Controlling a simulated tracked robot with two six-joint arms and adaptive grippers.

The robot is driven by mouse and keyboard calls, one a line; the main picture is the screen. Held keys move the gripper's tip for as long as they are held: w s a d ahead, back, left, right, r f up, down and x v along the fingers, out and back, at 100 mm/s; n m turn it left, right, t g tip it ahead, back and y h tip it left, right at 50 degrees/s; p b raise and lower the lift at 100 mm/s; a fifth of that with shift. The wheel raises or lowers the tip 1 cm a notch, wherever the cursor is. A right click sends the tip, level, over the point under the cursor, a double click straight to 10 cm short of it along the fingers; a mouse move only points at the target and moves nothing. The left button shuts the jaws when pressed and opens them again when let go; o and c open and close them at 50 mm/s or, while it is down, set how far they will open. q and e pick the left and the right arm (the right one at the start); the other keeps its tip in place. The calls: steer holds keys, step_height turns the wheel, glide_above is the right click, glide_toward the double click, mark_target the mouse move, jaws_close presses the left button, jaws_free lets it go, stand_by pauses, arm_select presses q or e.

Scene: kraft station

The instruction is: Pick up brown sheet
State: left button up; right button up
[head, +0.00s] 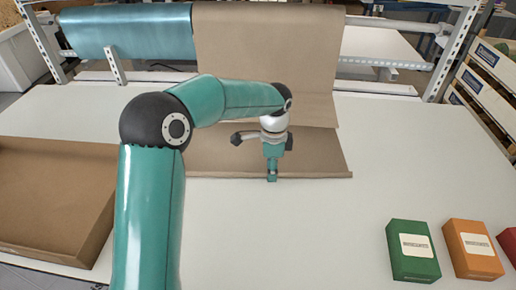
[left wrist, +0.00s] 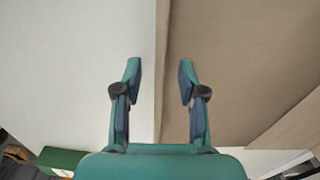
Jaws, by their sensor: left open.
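The brown sheet (head: 320,160) hangs down from the rack at the back and runs forward over the white table, ending in a front edge near the table's middle. My left gripper (head: 272,177) points down at this front edge, near its middle; my arm hides part of the sheet. In the left wrist view my left gripper (left wrist: 160,82) is open, with nothing between its fingers held. There the brown sheet (left wrist: 225,60) fills the right side and its edge runs between the two fingertips. I cannot tell whether the fingers touch it. My right gripper is in neither view.
A shallow open brown box (head: 45,195) stands at the left. A green box (head: 412,252), an orange box (head: 472,250) and a partly cut-off red box (head: 508,243) stand at the front right. A teal roll (head: 130,32) is on the rack. The table (head: 420,150) right of the sheet is clear.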

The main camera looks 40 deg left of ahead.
arm_select(q)
steer(key=shift+f, duration=0.8)
jaws_close()
steer(key=shift+r, duration=0.1)
